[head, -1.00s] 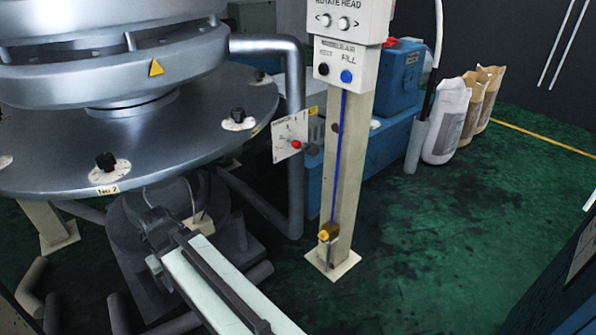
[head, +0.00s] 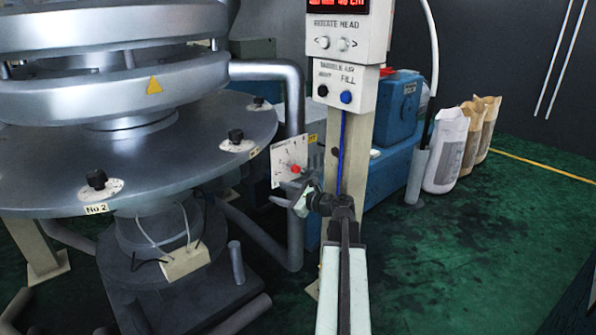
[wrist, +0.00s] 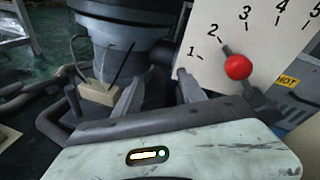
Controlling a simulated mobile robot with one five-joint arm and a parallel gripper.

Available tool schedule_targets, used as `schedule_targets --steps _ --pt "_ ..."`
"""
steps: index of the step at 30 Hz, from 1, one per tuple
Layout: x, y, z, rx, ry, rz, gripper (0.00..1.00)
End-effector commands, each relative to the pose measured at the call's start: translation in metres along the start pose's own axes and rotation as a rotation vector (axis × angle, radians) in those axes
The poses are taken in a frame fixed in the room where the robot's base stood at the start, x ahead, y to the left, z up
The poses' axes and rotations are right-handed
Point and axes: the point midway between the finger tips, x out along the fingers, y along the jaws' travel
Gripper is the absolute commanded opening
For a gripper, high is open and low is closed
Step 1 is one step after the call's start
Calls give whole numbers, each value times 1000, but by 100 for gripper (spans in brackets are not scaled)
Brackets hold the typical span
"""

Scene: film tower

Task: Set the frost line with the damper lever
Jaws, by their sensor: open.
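The damper lever is a dark bar with a red ball knob (wrist: 238,67) on a white dial plate (wrist: 275,30) marked 1 to 5. In the wrist view its upper end points close to 2. In the head view the red knob (head: 295,169) sits low on the plate (head: 289,155), beside the grey pipe. My gripper (head: 288,201) is just below the plate in the head view. In the wrist view its two fingers (wrist: 160,88) are apart with nothing between them, and the knob is to their right, apart from them.
The cream post with its control box (head: 340,90) stands just right of the plate. A red display (head: 338,4) is cut off at the top. A yellow HOT label (wrist: 287,81) is beside the plate. The round silver machine table (head: 140,165) is at left.

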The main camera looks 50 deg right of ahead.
Motion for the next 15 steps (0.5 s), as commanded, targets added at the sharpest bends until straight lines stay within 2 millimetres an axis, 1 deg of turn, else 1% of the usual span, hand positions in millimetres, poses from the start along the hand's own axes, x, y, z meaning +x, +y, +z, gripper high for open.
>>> schedule_targets --steps 1,3,6,8,11,14,15 --pt "-24 -33 -5 93 -28 -79 48" --pt "-49 -63 -8 195 -68 -156 48" --pt "-69 -86 -10 274 -103 -214 48" --pt "-74 -90 -10 293 -112 -227 48" --pt "-71 -90 -9 292 -113 -224 48" --pt "-61 -92 -8 290 -112 -221 48" --pt "-54 -94 -8 290 -112 -221 48"
